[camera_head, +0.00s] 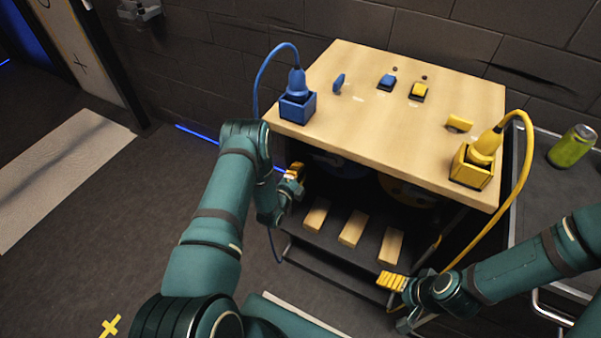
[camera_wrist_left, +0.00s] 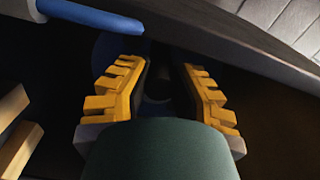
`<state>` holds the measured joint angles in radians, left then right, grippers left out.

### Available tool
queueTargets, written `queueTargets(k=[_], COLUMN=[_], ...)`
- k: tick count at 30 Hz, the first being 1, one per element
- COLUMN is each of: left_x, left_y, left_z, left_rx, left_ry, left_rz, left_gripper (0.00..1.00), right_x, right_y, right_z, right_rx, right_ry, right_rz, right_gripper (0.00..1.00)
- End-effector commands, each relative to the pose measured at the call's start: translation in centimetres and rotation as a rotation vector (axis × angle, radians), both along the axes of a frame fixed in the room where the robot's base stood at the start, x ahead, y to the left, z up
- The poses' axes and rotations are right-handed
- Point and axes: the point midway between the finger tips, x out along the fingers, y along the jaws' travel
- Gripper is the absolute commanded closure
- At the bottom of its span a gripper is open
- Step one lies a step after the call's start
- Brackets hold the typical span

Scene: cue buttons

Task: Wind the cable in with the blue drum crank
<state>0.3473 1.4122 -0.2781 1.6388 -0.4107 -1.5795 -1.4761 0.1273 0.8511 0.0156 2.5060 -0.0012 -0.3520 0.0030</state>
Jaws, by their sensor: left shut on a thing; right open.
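The blue drum (camera_head: 340,168) sits in shadow under the wooden top, mostly hidden; its blue face shows dimly behind the fingers in the left wrist view (camera_wrist_left: 108,50). My left gripper (camera_head: 293,174) is at the left of the cabinet opening, its yellow fingers shut on a dark part between them. That part looks like the blue drum crank's grip, but it is mostly hidden. A blue bar (camera_wrist_left: 90,14) shows beyond the left finger. The blue cable (camera_head: 262,72) loops from a blue plug (camera_head: 297,82) over the top's left edge. My right gripper (camera_head: 392,284) is open and empty near the lower shelf.
The wooden top (camera_head: 370,125) carries a blue socket box (camera_head: 297,107), a yellow socket box (camera_head: 470,172), a blue button (camera_head: 387,82) and a yellow button (camera_head: 418,92). Wooden blocks (camera_head: 352,229) lie on the lower shelf. A yellow cable (camera_head: 522,165) hangs at right.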

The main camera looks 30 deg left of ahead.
Motion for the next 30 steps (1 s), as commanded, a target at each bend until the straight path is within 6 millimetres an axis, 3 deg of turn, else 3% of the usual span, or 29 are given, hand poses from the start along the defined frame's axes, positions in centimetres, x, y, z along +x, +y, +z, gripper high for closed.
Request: queueTargets(k=[1,13,14,16,17,26,30], left_x=[0.4,0.4,0.4,0.3,0.3,0.1,-0.9], left_y=[0.2,0.1,0.1,0.1,0.1,0.1,0.1], left_z=[0.7,0.6,0.6,0.6,0.6,0.3,0.2], left_rx=[0.001,0.001,0.001,0.001,0.001,0.0,-0.001], left_ry=[-0.016,-0.015,-0.015,-0.013,-0.012,-0.006,-0.003], left_rz=[0.002,0.002,0.002,0.002,0.002,0.001,0.0], left_gripper=[1.0,1.0,0.73,0.48,0.43,0.43,0.43], right_x=[0.0,0.0,0.0,0.0,0.0,0.0,0.0], right_y=[0.0,0.0,0.0,0.0,0.0,0.0,0.0], right_z=[0.1,0.1,0.1,0.1,0.1,0.0,0.0], right_rx=[0.0,0.0,0.0,0.0,0.0,0.0,0.0], right_ry=[0.0,0.0,0.0,0.0,0.0,0.0,0.0], right_rz=[0.0,0.0,0.0,0.0,0.0,0.0,0.0], right_gripper=[0.13,0.13,0.13,0.13,0.13,0.13,0.13])
